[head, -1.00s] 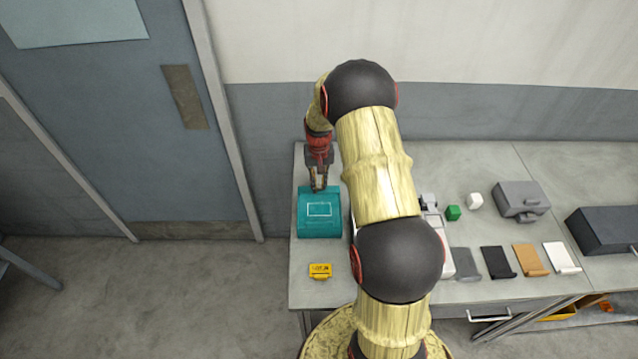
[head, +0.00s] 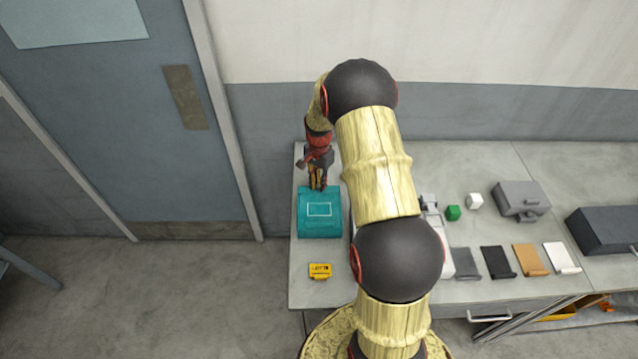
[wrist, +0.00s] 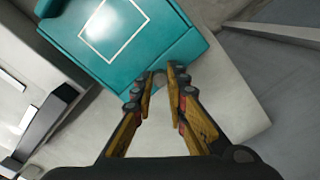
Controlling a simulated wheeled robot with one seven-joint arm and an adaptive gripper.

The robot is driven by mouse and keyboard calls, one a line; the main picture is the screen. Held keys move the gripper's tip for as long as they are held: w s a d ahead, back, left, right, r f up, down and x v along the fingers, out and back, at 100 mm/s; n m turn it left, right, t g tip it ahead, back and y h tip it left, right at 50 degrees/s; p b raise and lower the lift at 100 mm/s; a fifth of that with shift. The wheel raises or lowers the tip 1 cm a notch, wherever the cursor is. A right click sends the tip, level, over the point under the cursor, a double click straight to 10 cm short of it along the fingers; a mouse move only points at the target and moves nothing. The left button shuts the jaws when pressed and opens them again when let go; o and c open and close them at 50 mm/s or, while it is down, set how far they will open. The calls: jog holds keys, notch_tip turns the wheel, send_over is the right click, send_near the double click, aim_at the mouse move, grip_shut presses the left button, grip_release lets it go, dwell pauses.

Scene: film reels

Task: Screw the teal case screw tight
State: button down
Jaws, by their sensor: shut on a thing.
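The teal case (head: 320,222) lies on the left end of the worktop, with a white rectangular outline on its lid. It also shows at the top of the wrist view (wrist: 152,50). My gripper (head: 319,187) points down at the case's far edge. In the wrist view my gripper (wrist: 162,76) has its fingertips close together, shut on a small grey round piece, the case screw (wrist: 160,82), at the case's edge. The screw is mostly hidden between the fingers, and I cannot tell how deep it sits.
A yellow block (head: 320,271) lies in front of the case. My arm hides the middle of the worktop. A wall stands behind.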

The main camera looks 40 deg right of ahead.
aim_at(319, 186)
jog(key=shift+w+m, duration=0.1)
jog(key=shift+m, duration=0.4)
jog(key=c, duration=1.8)
grip_release()
jog(key=shift+o, duration=0.2)
notch_tip(319, 186, up, 12)
jog(key=shift+n, duration=0.3)
